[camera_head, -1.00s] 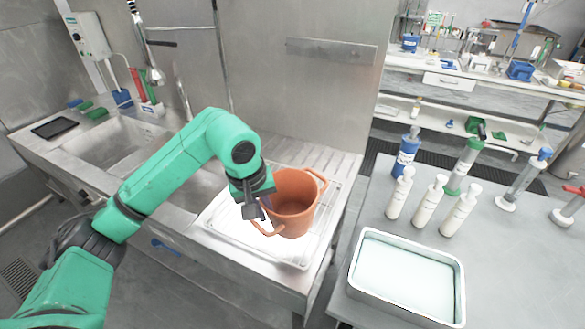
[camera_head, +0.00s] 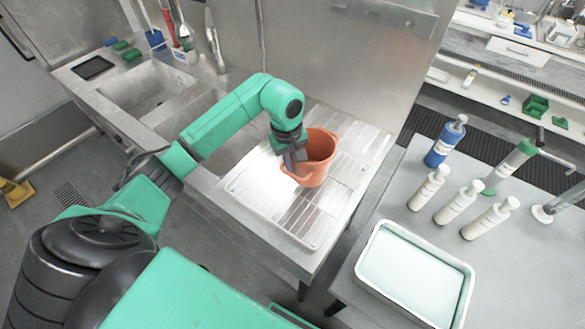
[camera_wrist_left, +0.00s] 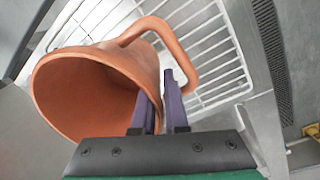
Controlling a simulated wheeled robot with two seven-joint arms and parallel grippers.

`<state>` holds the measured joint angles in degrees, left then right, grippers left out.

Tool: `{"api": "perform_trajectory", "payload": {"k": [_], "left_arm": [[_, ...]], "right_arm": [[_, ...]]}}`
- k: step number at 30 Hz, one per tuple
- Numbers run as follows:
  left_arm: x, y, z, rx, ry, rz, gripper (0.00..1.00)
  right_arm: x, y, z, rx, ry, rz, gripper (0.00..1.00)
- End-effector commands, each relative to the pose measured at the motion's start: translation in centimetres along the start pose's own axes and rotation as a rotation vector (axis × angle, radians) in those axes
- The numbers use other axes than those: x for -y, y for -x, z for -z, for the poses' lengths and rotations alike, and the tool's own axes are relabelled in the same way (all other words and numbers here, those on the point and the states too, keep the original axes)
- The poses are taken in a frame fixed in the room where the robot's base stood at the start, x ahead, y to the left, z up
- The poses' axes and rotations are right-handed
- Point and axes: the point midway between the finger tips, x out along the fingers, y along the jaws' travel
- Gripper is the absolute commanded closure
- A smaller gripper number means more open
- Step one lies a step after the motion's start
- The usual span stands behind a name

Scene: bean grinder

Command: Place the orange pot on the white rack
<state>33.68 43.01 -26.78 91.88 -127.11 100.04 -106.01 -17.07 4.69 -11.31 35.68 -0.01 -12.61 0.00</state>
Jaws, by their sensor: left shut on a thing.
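The orange pot (camera_head: 320,150) has two side handles and is over the white wire rack (camera_head: 250,197), toward its back half. My left gripper (camera_head: 291,158) is shut on the pot at its left side, by the near handle. In the left wrist view the purple-grey fingers (camera_wrist_left: 166,100) are at the pot's side next to a looped handle, and the pot's open mouth (camera_wrist_left: 85,98) faces the lower left. The rack's wires (camera_wrist_left: 205,45) show behind it. I cannot tell whether the pot's base touches the rack. My right gripper is not in view.
The rack lies on the steel drainboard right of the sink (camera_head: 150,88). A steel wall stands behind. On the right-hand table are a metal tray (camera_head: 415,275), several white bottles (camera_head: 457,202) and a blue bottle (camera_head: 446,141). A gap separates drainboard and table.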

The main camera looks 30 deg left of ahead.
Motion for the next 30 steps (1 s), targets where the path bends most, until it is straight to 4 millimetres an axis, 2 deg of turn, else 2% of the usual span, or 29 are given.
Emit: {"api": "perform_trajectory", "payload": {"k": [6,14,15,16,17,26,30], "left_arm": [[0.3,-3.4,-0.1,0.002,-0.001,0.001,1.00],[0.3,-3.9,0.0,-0.001,-0.002,-0.001,1.00],[0.4,-3.9,-0.1,0.000,-0.002,0.001,0.74],[0.4,-3.9,-0.1,0.000,-0.002,0.001,0.62],[0.4,-3.9,-0.1,0.000,-0.002,0.001,0.59],[0.3,-3.6,0.0,-0.001,-0.002,0.001,0.59],[0.3,-2.1,0.1,-0.005,-0.002,-0.002,0.59]], "right_arm": [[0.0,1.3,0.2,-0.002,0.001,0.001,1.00],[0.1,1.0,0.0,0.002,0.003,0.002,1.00],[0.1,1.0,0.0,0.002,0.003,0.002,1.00],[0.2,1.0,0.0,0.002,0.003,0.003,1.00],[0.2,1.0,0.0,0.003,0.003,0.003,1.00],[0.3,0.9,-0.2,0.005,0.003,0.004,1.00],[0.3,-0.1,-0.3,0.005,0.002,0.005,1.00]]}}
